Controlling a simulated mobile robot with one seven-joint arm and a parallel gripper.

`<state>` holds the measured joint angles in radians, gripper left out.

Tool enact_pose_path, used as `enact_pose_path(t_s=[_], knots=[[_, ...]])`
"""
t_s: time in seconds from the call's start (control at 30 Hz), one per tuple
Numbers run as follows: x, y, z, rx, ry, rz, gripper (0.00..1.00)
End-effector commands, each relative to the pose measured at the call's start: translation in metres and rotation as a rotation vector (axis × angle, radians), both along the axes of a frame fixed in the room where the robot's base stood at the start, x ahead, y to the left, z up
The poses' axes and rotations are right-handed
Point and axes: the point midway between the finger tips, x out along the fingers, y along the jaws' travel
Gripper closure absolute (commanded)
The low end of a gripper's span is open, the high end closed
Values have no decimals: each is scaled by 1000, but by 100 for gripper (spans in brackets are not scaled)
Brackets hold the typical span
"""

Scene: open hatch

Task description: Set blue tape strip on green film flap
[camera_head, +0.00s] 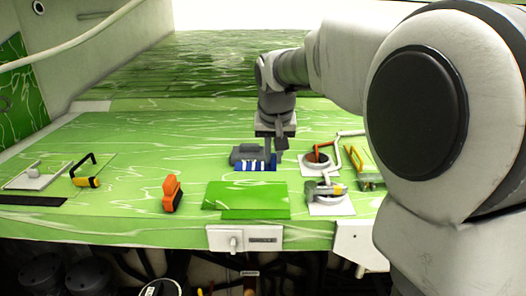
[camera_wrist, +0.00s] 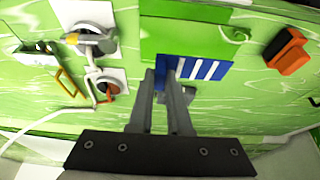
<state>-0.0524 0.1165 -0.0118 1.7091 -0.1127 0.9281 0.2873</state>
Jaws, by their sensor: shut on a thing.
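The blue tape strip (camera_head: 257,167), with white stripes, is just behind the green film flap (camera_head: 245,196) in the head view. In the wrist view the strip (camera_wrist: 205,69) lies along the lower edge of the flap (camera_wrist: 185,38); I cannot tell whether they touch. My gripper (camera_head: 276,160) points down at the strip's right end. In the wrist view my gripper (camera_wrist: 169,70) is shut on the strip's left end, and its fingers hide part of it. The strip's height above the table is unclear.
A grey block-like item (camera_head: 246,153) stands close behind the strip. An orange-and-black tool (camera_head: 172,193) is left of the flap.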

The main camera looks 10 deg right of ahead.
Motion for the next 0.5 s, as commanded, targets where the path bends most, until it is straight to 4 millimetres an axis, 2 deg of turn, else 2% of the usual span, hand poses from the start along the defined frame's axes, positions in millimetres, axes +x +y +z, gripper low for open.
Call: enact_pose_path(t_s=[0.5], knots=[[0,0,-52,0,0,0,100]])
